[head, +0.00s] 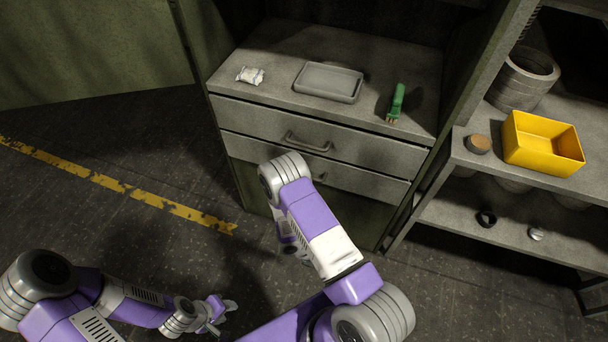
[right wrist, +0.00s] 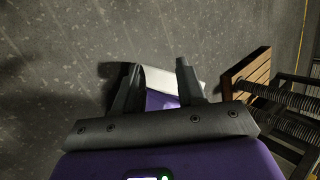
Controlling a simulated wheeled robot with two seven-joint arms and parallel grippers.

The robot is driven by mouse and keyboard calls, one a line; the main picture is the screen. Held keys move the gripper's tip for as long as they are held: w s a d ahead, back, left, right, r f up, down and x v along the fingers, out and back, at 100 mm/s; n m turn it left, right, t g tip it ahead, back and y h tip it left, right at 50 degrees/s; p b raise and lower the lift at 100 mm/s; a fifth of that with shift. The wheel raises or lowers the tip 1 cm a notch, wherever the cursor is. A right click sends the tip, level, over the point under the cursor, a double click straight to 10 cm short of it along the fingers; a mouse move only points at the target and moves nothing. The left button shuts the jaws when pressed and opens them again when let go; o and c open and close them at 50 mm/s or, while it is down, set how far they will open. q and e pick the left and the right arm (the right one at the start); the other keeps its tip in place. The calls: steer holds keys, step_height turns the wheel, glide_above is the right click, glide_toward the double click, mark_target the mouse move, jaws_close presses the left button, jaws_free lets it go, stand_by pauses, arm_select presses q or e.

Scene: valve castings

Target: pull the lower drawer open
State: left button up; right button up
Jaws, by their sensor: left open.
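The lower drawer (head: 375,182) is the second grey front of the cabinet in the head view and looks shut. Its handle (head: 319,177) shows only in part, because my right arm covers the rest. The upper drawer (head: 375,149), with its bar handle (head: 308,143), also looks shut. My left gripper (head: 224,308) is open and empty, low over the floor and well short of the cabinet. My right arm stands in front of the drawers and mostly hides its gripper in the head view. In the right wrist view my right gripper (right wrist: 156,82) has its fingers apart, above the floor.
On the cabinet top lie a white crumpled packet (head: 250,75), a grey tray (head: 328,82) and a green-handled object (head: 396,102). A shelf at right holds a yellow bin (head: 541,144) and grey rings (head: 524,78). The floor at left is clear, with a yellow line (head: 118,186).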

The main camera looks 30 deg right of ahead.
steer(key=w+d+r+n+t+h, duration=0.3)
steer(key=w+d+n+t+h, duration=0.25)
steer(key=w+n, duration=0.45)
steer(key=w+a+r+n+t, duration=0.1)
steer(key=w+r+n+t, duration=0.3)
steer(key=w, duration=0.4)
steer(key=w+a+r+n+t, duration=0.1)
steer(key=w+n+t, duration=0.4)
steer(key=w, duration=0.3)
steer(key=shift+h, duration=0.25)
steer(key=x, duration=0.3)
steer(key=b+x, duration=0.1)
steer(key=x, duration=0.2)
steer(key=shift+d, duration=0.5)
jaws_close()
